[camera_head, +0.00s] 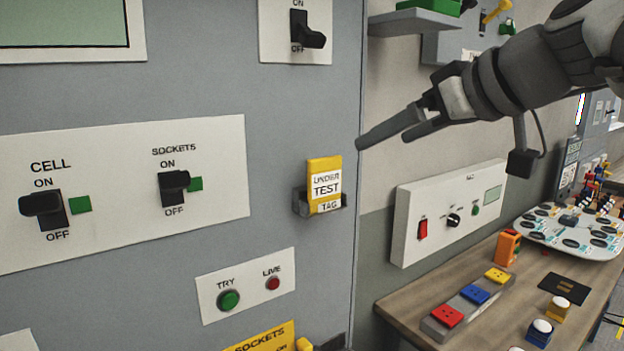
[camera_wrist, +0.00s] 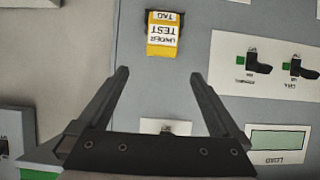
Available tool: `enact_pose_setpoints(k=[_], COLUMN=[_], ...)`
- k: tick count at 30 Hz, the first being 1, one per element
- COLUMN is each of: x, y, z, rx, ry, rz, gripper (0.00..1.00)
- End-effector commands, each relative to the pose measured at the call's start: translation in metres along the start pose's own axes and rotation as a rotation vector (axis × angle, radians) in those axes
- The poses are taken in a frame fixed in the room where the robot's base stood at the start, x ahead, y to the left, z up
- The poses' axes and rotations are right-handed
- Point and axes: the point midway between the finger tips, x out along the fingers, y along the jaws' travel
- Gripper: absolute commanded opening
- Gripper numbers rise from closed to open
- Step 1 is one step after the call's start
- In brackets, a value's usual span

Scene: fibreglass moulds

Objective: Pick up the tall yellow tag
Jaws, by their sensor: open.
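The tall yellow tag (camera_head: 324,183) stands upright in a small dark holder (camera_head: 302,204) on the grey panel. Its white label reads "UNDER TEST", with "TAG" below. My gripper (camera_head: 385,136) is open and empty, up and to the right of the tag in the head view and apart from it. In the wrist view the tag (camera_wrist: 163,35) shows upside down at the top, beyond the open fingertips of my gripper (camera_wrist: 159,75). The tag's lower end is hidden in the holder.
The grey panel (camera_head: 215,85) carries CELL (camera_head: 45,204) and SOCKETS (camera_head: 173,186) switches beside the tag. A white box (camera_head: 447,212) is on the wall at right. The workbench (camera_head: 405,300) below holds coloured sockets. A shelf (camera_head: 408,22) juts out above.

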Motion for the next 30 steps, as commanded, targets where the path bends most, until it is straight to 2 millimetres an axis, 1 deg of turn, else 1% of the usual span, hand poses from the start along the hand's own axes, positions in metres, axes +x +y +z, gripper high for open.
enact_pose_setpoints(k=[5,12,15,18,23,29,30], x=[0.034,0.086,0.102,0.113,0.121,0.149,0.155], y=[0.0,-0.001,-0.001,-0.001,-0.001,-0.004,-0.003], z=[0.0,-0.001,-0.001,-0.001,-0.002,-0.013,-0.01], rx=[0.003,0.002,0.003,0.002,0.001,0.003,0.003], ry=[-0.004,-0.005,-0.004,-0.003,-0.002,-0.004,-0.005], rz=[-0.003,-0.003,-0.003,-0.002,-0.001,-0.002,-0.003], gripper=[1.0,1.0,1.0,1.0,1.0,1.0,1.0])
